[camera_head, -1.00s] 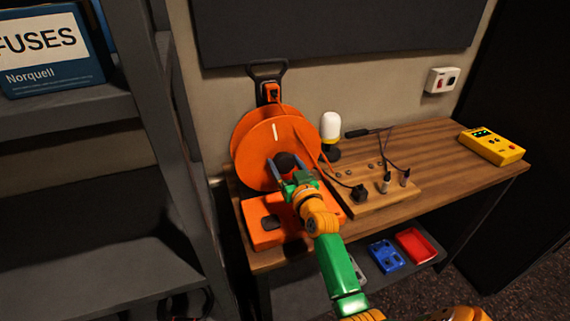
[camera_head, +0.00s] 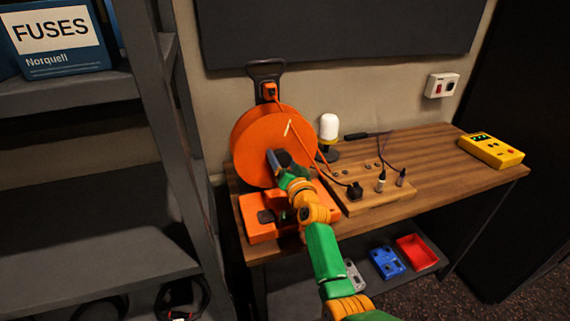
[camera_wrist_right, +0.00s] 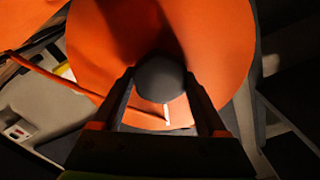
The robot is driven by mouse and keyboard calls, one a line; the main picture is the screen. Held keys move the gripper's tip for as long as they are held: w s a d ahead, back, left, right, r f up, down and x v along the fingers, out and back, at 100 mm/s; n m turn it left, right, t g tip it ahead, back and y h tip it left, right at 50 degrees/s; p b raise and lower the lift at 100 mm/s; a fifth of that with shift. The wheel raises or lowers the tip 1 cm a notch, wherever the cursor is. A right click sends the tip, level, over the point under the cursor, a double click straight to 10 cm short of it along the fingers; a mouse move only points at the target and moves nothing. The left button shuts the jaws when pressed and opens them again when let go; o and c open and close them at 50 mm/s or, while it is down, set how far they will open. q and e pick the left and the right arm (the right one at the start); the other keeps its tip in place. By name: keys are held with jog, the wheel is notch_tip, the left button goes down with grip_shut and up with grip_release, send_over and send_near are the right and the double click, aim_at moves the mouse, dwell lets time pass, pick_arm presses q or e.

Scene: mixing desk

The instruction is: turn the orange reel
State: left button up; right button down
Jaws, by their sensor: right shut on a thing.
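The orange reel (camera_head: 258,140) stands upright on its orange base (camera_head: 262,232) at the left end of the wooden desk. A white mark (camera_head: 287,128) lies on its face, right of the top. My right gripper (camera_head: 278,160) is at the reel's middle, shut on the dark hub knob. In the right wrist view the two fingers (camera_wrist_right: 160,95) sit on either side of the round dark knob (camera_wrist_right: 160,77), with the orange disc (camera_wrist_right: 215,40) behind it. The white mark (camera_wrist_right: 167,114) shows between the fingers there. My left gripper is not in view.
An orange cord runs from the reel to a wooden socket board (camera_head: 370,193) on the desk. A white-topped lamp (camera_head: 330,128) stands behind it. A yellow meter (camera_head: 491,150) lies at the right end. A grey shelf (camera_head: 160,110) stands close at the left.

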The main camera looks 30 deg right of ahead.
jog(key=m, duration=0.5)
jog(key=shift+d+p, duration=0.1)
jog(key=shift+p, duration=0.25)
jog(key=m, duration=0.6)
jog(key=shift+f+m, duration=0.1)
jog(key=shift+m, duration=0.3)
jog(key=m+p, duration=0.1)
jog(key=m, duration=0.5)
jog(key=shift+f, duration=0.1)
jog(key=m+p, duration=0.1)
jog(key=m, duration=0.4)
jog(key=shift+m, duration=0.4)
jog(key=shift+c, duration=0.9)
grip_release()
jog(key=shift+o, duration=0.9)
jog(key=shift+w+f, duration=0.1)
